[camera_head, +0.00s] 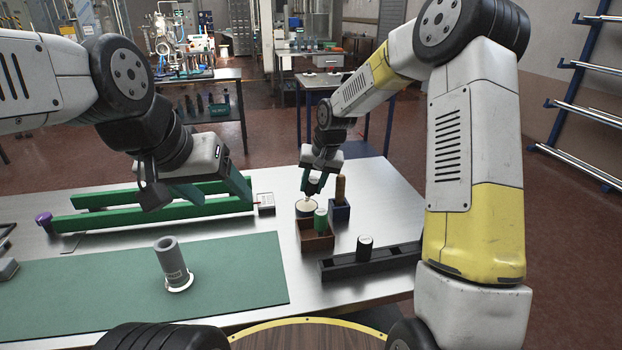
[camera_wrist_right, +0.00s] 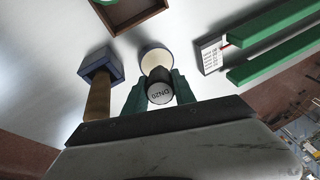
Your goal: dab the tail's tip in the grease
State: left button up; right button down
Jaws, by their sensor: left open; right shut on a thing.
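My right gripper (camera_head: 312,184) is shut on a dark cylindrical piece (camera_wrist_right: 159,93), whose end facing the wrist camera is grey and marked DN20. A pale part of it (camera_head: 308,197) points down at the round tin of cream-coloured grease (camera_head: 306,211). The tin also shows in the right wrist view (camera_wrist_right: 155,55), just beyond the piece. The tail's tip is hidden there by the piece's body, and I cannot tell whether it touches the grease. My left gripper (camera_head: 212,189) is open and empty above the green rails.
A brown box (camera_head: 316,242) with a green cylinder and a blue holder (camera_head: 340,211) with a wooden handle stand close to the tin. A black rack (camera_head: 345,266) holds a white-topped piece. A grey fitting (camera_head: 170,256) stands on the green mat (camera_head: 240,280). Green rails (camera_head: 110,217) lie behind.

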jog(key=shift+f, duration=0.7)
dwell(1.5)
jog(key=shift+r, duration=0.1)
jog(key=shift+r, duration=3.45)
